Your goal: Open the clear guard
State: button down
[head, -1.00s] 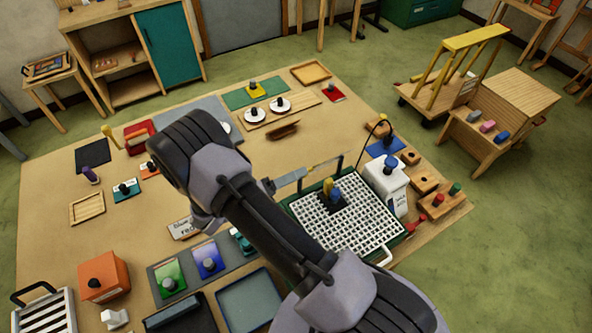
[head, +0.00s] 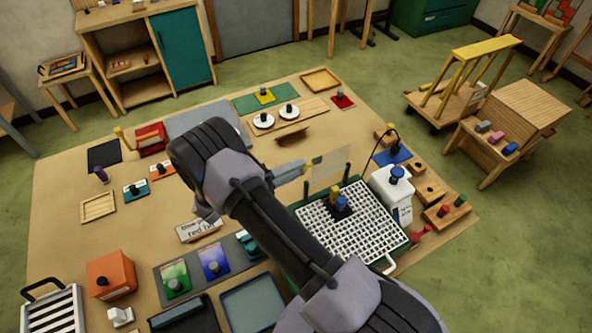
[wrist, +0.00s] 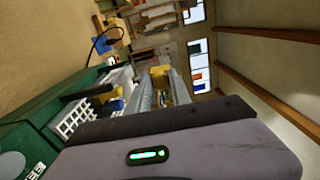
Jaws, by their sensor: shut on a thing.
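The clear guard (head: 331,163) is a pale see-through panel standing up at the back edge of the grinder's white grid (head: 350,225). Two dark posts stand beside it, and a yellow and a blue piece (head: 338,197) sit on a dark block on the grid. My gripper (head: 304,169) is at the guard's left edge, shut on a small yellow tab there. In the wrist view the fingers (wrist: 163,88) close around a yellow part (wrist: 181,90). The guard's clear pane is hard to make out in that view. My arm hides the grid's left side.
A white bottle with a blue cap (head: 392,195) stands right of the grid, with a thin dark curved hose above it. Wooden blocks with knobs (head: 440,208) lie farther right. A brown holder (head: 292,136) lies behind the gripper. Bare tabletop shows at the left.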

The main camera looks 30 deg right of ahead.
jog(key=c, duration=1.2)
grip_release()
jog(key=a, duration=0.5)
jog(key=a+b, duration=0.1)
jog(key=a, duration=0.5)
jog(key=a+b, duration=0.1)
jog(key=a, duration=0.5)
jog(key=shift+s+a, duration=0.2)
jog(key=shift+s, duration=0.1)
